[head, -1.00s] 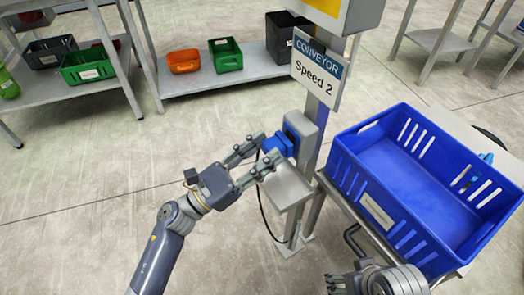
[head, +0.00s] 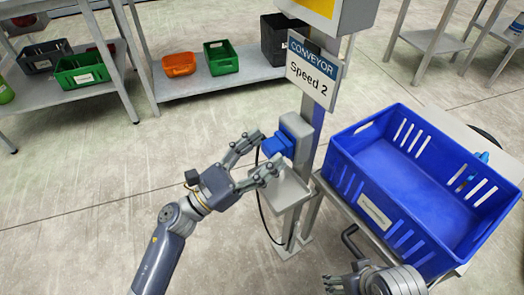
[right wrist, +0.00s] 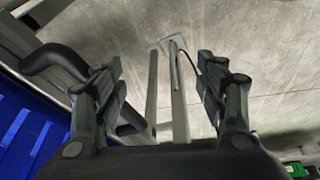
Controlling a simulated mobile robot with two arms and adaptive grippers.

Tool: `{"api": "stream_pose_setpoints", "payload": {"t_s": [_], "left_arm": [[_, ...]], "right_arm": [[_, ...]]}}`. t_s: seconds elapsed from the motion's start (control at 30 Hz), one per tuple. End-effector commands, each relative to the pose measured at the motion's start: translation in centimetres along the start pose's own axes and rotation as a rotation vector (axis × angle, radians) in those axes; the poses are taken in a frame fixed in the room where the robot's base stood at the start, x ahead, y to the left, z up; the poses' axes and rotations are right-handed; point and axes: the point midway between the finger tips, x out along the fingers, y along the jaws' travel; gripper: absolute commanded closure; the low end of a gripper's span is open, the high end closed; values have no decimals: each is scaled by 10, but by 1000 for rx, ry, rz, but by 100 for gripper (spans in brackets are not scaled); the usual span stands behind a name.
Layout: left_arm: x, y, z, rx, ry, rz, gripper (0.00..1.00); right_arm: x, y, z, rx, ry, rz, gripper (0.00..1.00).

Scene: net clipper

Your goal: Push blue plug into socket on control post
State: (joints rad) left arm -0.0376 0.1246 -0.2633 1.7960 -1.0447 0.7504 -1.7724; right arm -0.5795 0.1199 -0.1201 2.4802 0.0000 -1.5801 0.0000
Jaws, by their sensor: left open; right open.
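The blue plug (head: 277,144) is at the grey socket box (head: 297,134) on the control post (head: 312,112), in the head view. A dark cable hangs down from the plug. I cannot tell how deep the plug sits in the socket. My left gripper (head: 262,157) is open, with its fingertips close to the plug on its left side; I cannot tell whether they touch it. My right gripper (right wrist: 165,85) is open and empty in the right wrist view, pointing down toward the floor and the post's foot. In the head view it shows at the bottom edge.
A large blue crate (head: 375,208) stands on a cart right of the post. A small grey shelf (head: 285,190) juts from the post below the socket. A "CONVEYOR Speed 2" sign (head: 313,72) hangs above. Shelves with bins stand at the back; the floor at left is clear.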

Motion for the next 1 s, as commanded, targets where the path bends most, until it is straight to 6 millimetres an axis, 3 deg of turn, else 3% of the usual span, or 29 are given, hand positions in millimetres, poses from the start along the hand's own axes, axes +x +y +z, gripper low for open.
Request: {"api": "stream_pose_setpoints", "payload": {"t_s": [0.17,0.7,1.0], "left_arm": [[-10,0,-1,-1,3,1,39],[-109,0,-1,-2,3,0,39],[-121,0,0,0,0,0,39]], "right_arm": [[0,0,-1,1,3,0,34],[0,0,0,0,-1,0,34],[0,0,0,0,-1,0,34]]}}
